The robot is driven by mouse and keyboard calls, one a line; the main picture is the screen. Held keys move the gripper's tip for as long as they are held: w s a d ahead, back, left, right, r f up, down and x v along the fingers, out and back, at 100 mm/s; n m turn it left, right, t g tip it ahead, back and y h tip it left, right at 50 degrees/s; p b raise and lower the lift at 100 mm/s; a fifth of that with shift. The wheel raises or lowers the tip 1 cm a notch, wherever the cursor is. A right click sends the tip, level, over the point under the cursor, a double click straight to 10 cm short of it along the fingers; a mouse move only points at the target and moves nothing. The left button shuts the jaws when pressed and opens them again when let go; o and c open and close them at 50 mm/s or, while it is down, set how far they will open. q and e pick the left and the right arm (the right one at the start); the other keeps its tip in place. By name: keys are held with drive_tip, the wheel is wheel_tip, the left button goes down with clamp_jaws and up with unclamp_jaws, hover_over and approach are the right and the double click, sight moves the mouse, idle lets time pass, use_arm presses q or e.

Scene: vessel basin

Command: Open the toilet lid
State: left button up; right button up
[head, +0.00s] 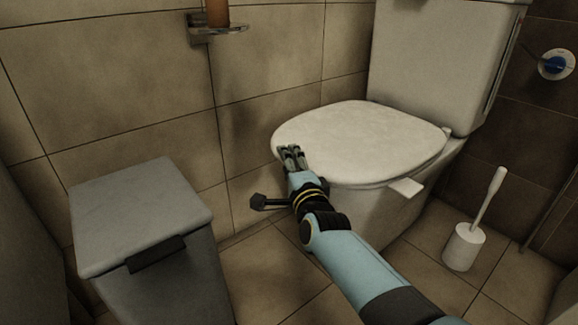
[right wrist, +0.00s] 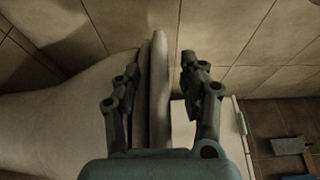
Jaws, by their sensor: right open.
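The pale toilet lid (head: 360,138) lies flat and closed on the toilet bowl (head: 370,210) in the head view. My right gripper (head: 291,151) is at the lid's front left edge, with its fingers pointing toward it. In the right wrist view my right gripper (right wrist: 160,58) is open. The bowl (right wrist: 55,105) spreads to the left there. I cannot tell whether a finger touches the lid. My left gripper is not in view.
The cistern (head: 435,65) stands behind the lid. A grey bin (head: 140,215) stands at left, and a toilet brush in its holder (head: 464,247) at right. A wall holder (head: 218,30) is at top. Tiled floor is clear between bin and toilet.

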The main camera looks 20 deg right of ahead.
drive_tip(key=shift+c, duration=0.2)
clamp_jaws()
idle(0.4)
